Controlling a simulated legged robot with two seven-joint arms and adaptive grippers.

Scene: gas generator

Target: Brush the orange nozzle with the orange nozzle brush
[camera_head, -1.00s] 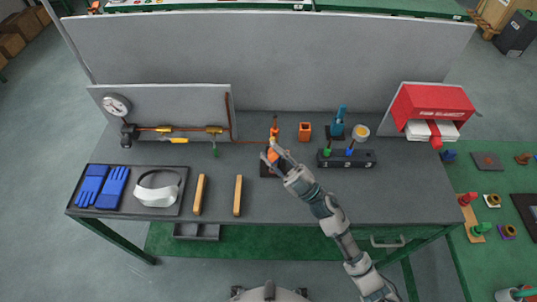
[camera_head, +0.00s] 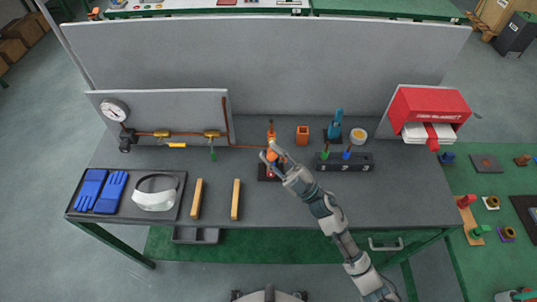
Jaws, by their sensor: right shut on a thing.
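My right gripper (camera_head: 272,157) is at the back middle of the grey table, above a small dark block (camera_head: 267,174). It is shut on a small orange thing, most likely the orange nozzle brush (camera_head: 271,155); the fingers partly cover it. An upright orange piece with a thin dark tip, perhaps the orange nozzle (camera_head: 271,134), shows just behind the fingers near the end of a copper pipe. I cannot tell whether brush and nozzle touch. My left gripper is not in view.
A black rack (camera_head: 361,163) with green and blue brushes stands right of the gripper. An orange cup (camera_head: 303,134), a blue tool (camera_head: 335,125) and a fire blanket box (camera_head: 432,108) are behind. Two wooden bars (camera_head: 236,200) and a tray (camera_head: 177,209) lie left. The front right is clear.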

